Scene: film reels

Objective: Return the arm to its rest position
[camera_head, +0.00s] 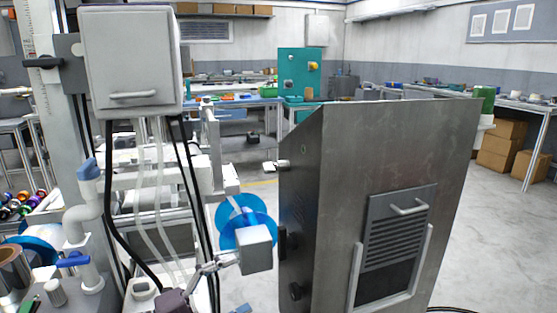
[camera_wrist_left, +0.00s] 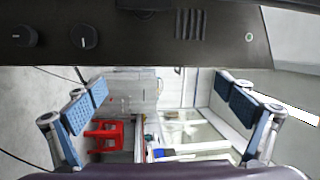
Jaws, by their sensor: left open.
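My left gripper (camera_head: 230,286) is low in the head view, left of the metal cabinet, with its purple-grey body at the bottom edge. In the left wrist view the left gripper (camera_wrist_left: 165,115) is open, its blue-padded fingers wide apart with nothing held between them. In that view a dark panel with knobs (camera_wrist_left: 85,37) spans the top, beyond the fingertips. My right gripper is in neither view.
A tall metal cabinet (camera_head: 385,150) stands close on the right. A grey box (camera_head: 255,248) and blue reels (camera_head: 247,215) are near the gripper. A white machine with hoses (camera_head: 130,60) stands left. A red stool (camera_wrist_left: 105,132) shows in the wrist view.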

